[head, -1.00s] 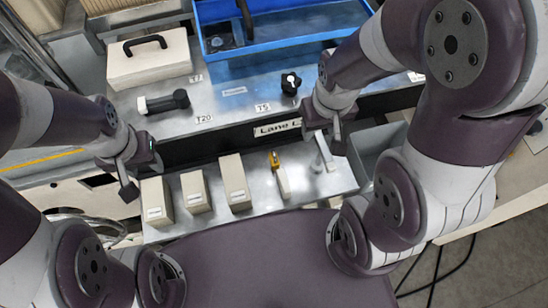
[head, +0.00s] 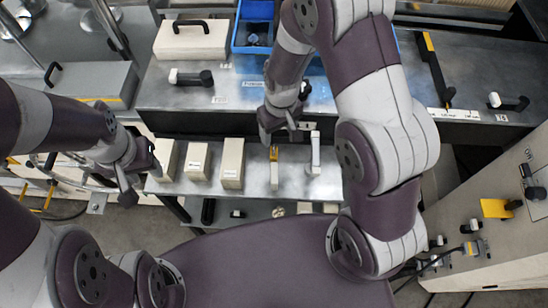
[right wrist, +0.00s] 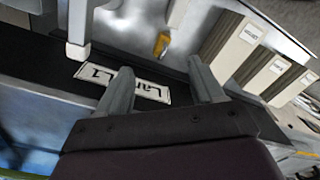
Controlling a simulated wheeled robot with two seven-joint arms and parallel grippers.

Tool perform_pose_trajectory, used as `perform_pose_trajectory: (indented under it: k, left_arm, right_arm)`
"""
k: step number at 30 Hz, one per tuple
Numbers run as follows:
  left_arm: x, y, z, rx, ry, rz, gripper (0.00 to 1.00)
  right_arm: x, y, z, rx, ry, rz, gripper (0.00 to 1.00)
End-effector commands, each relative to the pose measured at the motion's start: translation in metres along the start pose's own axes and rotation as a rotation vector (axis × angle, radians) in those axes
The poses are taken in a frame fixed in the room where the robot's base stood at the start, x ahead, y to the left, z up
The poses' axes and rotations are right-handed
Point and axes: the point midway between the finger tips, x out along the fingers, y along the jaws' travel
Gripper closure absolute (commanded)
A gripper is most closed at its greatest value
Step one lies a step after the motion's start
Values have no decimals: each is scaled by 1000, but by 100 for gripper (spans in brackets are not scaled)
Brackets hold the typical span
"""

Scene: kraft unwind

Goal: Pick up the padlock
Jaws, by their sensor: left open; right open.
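No padlock can be made out with certainty. A small yellow item (head: 274,153) stands at the back of the steel shelf; it also shows in the right wrist view (right wrist: 162,43). A small brass-coloured item (head: 278,211), too small to identify, lies on the lower shelf. My right gripper (head: 282,130) is open and empty above the upper shelf's back edge, close to the yellow item but apart from it. In the right wrist view its two fingers (right wrist: 162,88) are spread, with the lane label behind them. My left gripper (head: 125,183) is open, left of the shelf, holding nothing visible.
Several cream boxes (head: 232,164) stand left of the yellow item, and a pale upright handle (head: 314,152) stands to its right. A blue tray (head: 240,46) and a white case (head: 192,40) sit on the bench behind. A cream cabinet (head: 500,215) stands at the right.

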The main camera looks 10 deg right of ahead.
Motion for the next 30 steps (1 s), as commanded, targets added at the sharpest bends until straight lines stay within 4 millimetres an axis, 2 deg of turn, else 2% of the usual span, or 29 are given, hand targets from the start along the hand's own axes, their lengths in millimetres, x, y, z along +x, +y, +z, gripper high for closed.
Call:
perform_pose_trajectory:
  k: [6,11,13,17,20,26,30]
  left_arm:
    - [-8,0,-1,0,1,0,53]
    - [-11,0,-2,0,1,0,53]
    - [-14,0,-2,0,1,0,53]
    - [-6,0,-1,0,1,0,53]
    - [-5,0,-1,0,0,0,53]
    - [-6,0,-1,0,1,0,53]
    - [-6,0,-1,0,1,0,53]
  right_arm:
    - [47,0,2,0,-5,-1,33]
    - [65,-1,3,2,-5,0,33]
    - [79,-2,4,1,-7,0,33]
    - [106,-3,4,3,-2,0,33]
    - [112,-3,4,2,0,1,33]
    - [112,-3,4,2,0,1,33]
    - [112,-3,4,2,-1,1,79]
